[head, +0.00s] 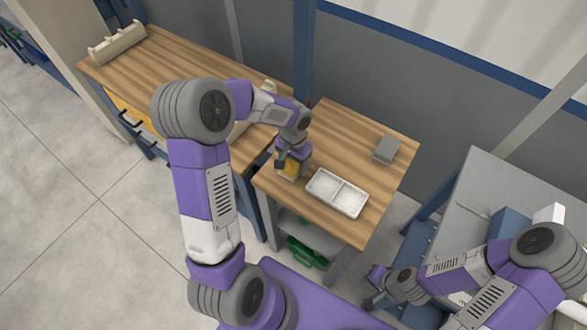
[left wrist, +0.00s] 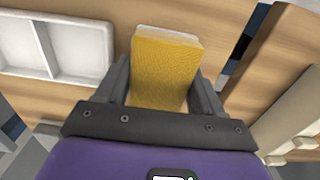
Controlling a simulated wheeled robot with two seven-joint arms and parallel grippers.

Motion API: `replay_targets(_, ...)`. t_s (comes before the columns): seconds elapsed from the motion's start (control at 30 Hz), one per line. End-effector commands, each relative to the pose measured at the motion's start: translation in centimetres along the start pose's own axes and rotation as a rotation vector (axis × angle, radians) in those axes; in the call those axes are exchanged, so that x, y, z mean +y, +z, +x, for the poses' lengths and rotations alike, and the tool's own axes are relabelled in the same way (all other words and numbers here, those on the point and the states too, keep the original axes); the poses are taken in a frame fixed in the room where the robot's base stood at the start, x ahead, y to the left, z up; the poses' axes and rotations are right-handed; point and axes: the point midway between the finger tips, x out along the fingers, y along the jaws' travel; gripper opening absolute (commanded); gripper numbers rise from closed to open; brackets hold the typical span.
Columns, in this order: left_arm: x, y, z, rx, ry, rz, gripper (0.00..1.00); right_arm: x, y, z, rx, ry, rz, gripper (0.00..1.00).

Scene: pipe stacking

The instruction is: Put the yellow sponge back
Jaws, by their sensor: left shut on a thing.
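The yellow sponge (head: 291,166) is between the fingers of my left gripper (head: 290,161), at the left side of the small wooden table (head: 340,125). In the left wrist view the sponge (left wrist: 165,72) is upright between both fingers of the gripper (left wrist: 165,85), with a pale layer along its far edge. The left gripper is shut on it. I cannot tell whether the sponge touches the table. My right gripper (head: 375,290) is low at the right, away from the sponge; its finger opening is unclear.
A white two-compartment tray (head: 337,193) lies right of the sponge and also shows in the left wrist view (left wrist: 75,45). A grey block (head: 386,149) sits at the table's right. A longer wooden bench (head: 165,75) stands left, with a gap between. The table's back is clear.

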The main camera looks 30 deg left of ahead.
Motion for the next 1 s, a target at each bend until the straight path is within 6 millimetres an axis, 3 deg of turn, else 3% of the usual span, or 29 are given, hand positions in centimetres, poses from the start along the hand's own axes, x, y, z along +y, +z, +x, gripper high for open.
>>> replay_targets(0.2, 0.0, 0.1, 3.2, -0.003, 0.001, -0.001, 0.39, 0.3, -0.1, 0.9, 0.0, 0.0, 0.0, 0.0)
replay_targets(0.6, 0.0, 0.0, 3.7, -0.001, 0.0, -0.001, 0.39, 0.5, -0.1, 1.2, 0.0, 0.0, 0.0, 0.0)
replay_targets(0.63, 0.0, 0.0, 3.6, -0.001, 0.0, -0.001, 0.72, 0.4, -0.1, 1.1, 0.0, 0.0, 0.0, 0.0)
replay_targets(0.77, 0.0, 0.0, 3.5, -0.001, 0.0, -0.001, 0.92, 0.4, -0.1, 1.1, 0.0, 0.0, 0.0, 0.0)
replay_targets(1.0, 0.0, 0.0, 3.5, -0.001, 0.001, -0.001, 0.93, 0.4, 0.0, 1.1, 0.0, 0.0, 0.0, 0.0)
